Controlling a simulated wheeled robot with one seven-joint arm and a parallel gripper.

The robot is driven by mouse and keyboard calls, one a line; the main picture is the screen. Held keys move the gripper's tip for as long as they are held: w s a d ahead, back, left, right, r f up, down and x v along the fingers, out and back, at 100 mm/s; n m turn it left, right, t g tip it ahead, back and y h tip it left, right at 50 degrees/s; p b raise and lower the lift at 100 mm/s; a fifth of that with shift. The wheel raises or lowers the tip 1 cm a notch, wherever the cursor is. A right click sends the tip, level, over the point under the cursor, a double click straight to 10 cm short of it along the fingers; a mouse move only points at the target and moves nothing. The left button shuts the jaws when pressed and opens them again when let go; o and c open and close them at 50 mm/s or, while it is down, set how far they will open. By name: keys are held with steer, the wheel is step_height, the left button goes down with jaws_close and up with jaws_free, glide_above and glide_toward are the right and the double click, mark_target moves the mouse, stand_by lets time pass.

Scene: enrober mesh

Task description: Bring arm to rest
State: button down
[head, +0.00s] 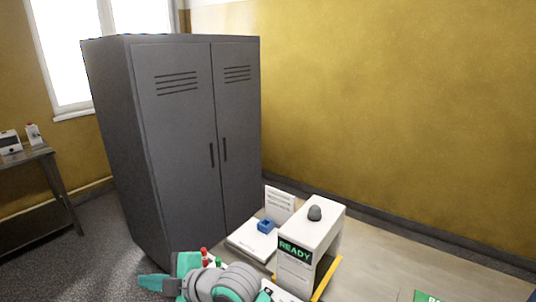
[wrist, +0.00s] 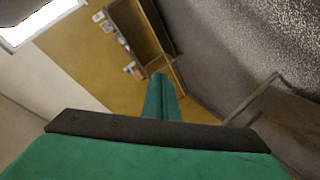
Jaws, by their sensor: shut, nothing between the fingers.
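My gripper (head: 142,281) shows at the bottom left of the head view, on my green and grey arm, pointing left. In the wrist view its two green fingers (wrist: 160,76) lie together, shut, with nothing between them. They point toward a far wall and a table, with open air around them. No object touches the fingers.
A grey two-door locker (head: 180,140) stands behind my arm, doors closed. A white machine (head: 322,225) with a READY display stands right of my arm on a worktop (head: 385,270). A blue block (head: 266,226) is beside it. A side table (head: 40,160) is far left.

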steer(key=s+d+f+m+t+h, duration=0.4)
steer(key=d+f+m+t, duration=0.35)
steer(key=m, duration=0.45)
steer(key=s+d+f+m+t+h, duration=0.5)
steer(key=f+m, duration=0.3)
steer(key=m, duration=0.4)
steer(key=s+d+f+h, duration=0.1)
steer(key=s+d+f, duration=0.1)
steer(key=s+d, duration=0.3)
steer(key=s+d+f+g+h, duration=0.1)
steer(key=s+d+f, duration=0.2)
steer(key=s, duration=0.8)
steer(key=s+d+f+g+h, duration=0.1)
steer(key=s+d+f, duration=0.1)
steer(key=s+d, duration=0.5)
steer(key=shift+s+f+h, duration=0.3)
steer(key=shift+s, duration=0.6)
